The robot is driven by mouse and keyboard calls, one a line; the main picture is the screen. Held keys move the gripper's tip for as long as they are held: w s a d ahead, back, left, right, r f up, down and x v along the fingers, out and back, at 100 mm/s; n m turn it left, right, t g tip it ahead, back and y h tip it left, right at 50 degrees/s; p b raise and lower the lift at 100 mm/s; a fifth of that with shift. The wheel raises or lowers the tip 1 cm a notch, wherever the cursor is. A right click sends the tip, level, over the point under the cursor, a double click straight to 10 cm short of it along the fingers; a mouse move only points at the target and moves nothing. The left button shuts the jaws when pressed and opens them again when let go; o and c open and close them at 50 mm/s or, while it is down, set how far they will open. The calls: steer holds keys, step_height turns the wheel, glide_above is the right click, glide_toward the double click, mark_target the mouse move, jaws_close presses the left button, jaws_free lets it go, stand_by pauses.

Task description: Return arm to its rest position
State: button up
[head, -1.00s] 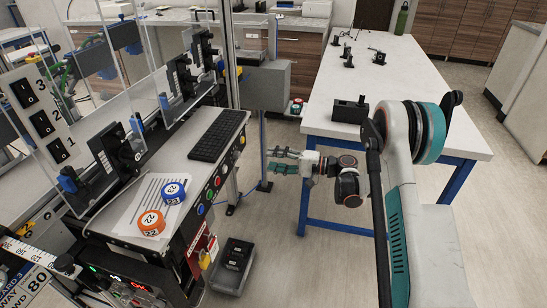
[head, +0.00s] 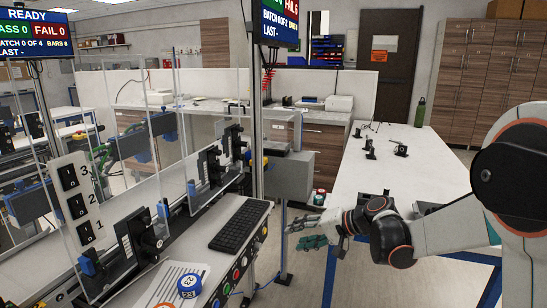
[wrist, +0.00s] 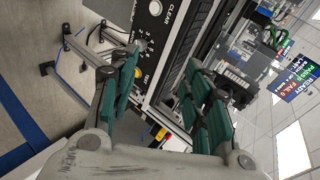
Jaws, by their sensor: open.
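My gripper (head: 300,232) shows in the head view between the conveyor's control console and the white table, with my arm reaching in from the right. In the wrist view the two green-padded fingers of my gripper (wrist: 163,95) stand apart with nothing between them. Beyond them are the console panel with its buttons and part of the black keyboard. The gripper appears clear of the console and the table.
The white table (head: 372,160) is partly hidden by my arm and carries several small black fixtures. The console holds a black keyboard (head: 240,223) and a blue numbered puck (head: 189,286). A grey cabinet (head: 288,177) and clear panels stand behind.

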steer(key=s+d+r+n+h, duration=0.1)
steer(key=s+d+r+h, duration=0.15)
steer(key=s, duration=0.55)
steer(key=s+d+r+h, duration=0.2)
steer(key=s+r+h, duration=0.1)
steer(key=s, duration=0.4)
steer(key=s+d+f+n+h, duration=0.1)
steer(key=s+d+h, duration=0.1)
steer(key=s, duration=0.6)
steer(key=s+d+n+t+h, duration=0.1)
steer(key=s+d+h, duration=0.1)
steer(key=s+d, duration=0.3)
steer(key=s, duration=0.4)
steer(key=shift+d+f+n+t+h, duration=0.3)
steer(key=shift+f+n+h, duration=0.05)
steer(key=shift+f+n, duration=0.05)
